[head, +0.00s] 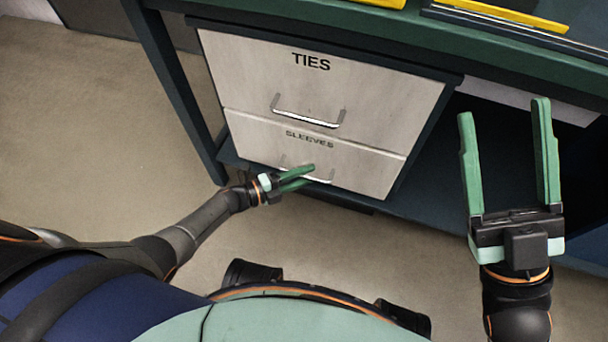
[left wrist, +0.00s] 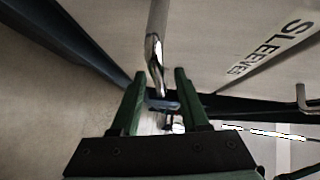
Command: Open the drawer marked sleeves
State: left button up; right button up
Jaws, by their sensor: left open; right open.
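The sleeves drawer (head: 370,170) is the lower pale front of the cabinet, marked SLEEVES, and looks shut. Its metal handle (head: 321,181) is partly hidden by my left gripper (head: 306,174) in the head view. In the left wrist view the handle (left wrist: 156,50) reaches down between the fingertips of my open left gripper (left wrist: 159,77). I cannot tell whether either finger touches it. The SLEEVES label (left wrist: 268,48) also shows there. My right gripper (head: 506,110) is open and empty, well right of the drawers.
The ties drawer (head: 380,90) is directly above, shut, with its own handle (head: 308,118). A green-edged worktop (head: 400,40) overhangs the cabinet, with yellow items (head: 510,15) on it. A dark open space lies right of the drawers. The floor (head: 100,130) at left is clear.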

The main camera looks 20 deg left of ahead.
pick_arm(q)
grip_shut()
dwell(1.3)
